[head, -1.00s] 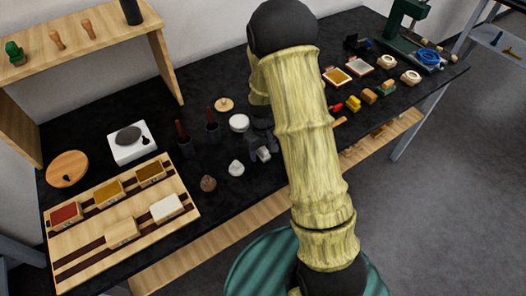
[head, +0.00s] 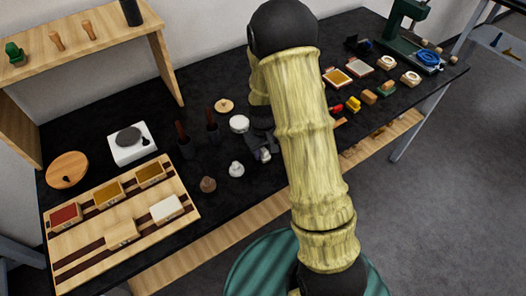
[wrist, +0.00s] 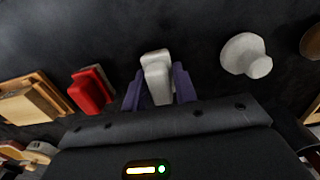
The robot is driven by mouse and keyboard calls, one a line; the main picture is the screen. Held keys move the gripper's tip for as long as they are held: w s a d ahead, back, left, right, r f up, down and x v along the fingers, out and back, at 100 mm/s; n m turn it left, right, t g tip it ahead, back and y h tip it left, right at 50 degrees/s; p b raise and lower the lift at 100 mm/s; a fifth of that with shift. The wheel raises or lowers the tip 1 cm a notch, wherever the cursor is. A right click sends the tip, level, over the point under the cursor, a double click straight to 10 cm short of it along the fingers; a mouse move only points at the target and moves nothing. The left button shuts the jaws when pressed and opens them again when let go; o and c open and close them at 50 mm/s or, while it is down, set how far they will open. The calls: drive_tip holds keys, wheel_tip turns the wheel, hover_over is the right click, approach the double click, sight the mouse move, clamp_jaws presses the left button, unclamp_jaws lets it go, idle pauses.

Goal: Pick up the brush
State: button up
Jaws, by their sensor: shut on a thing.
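The brush (wrist: 157,77) is a small pale grey-white piece with a blocky top, seen in the wrist view between the two purple fingers of my gripper (wrist: 159,88). The fingers are shut on its sides. In the head view my gripper (head: 262,154) is low over the black table, left of my arm, with little of the brush showing. I cannot tell whether the brush still touches the table.
A white knobbed piece (wrist: 246,55) stands to the right in the wrist view and a red piece (wrist: 90,90) to the left. The black table (head: 225,200) also holds a wooden tray (head: 85,247), a white scale (head: 132,154) and several small blocks at right.

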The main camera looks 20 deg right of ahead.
wheel_tip(320, 180, up, 10)
drive_tip(key=shift+f+b, duration=0.1)
drive_tip(key=shift+b, duration=0.3)
idle(0.3)
drive_tip(key=shift+o, duration=1.1)
drive_tip(key=shift+c, duration=0.7)
drive_tip(key=shift+w, duration=0.1)
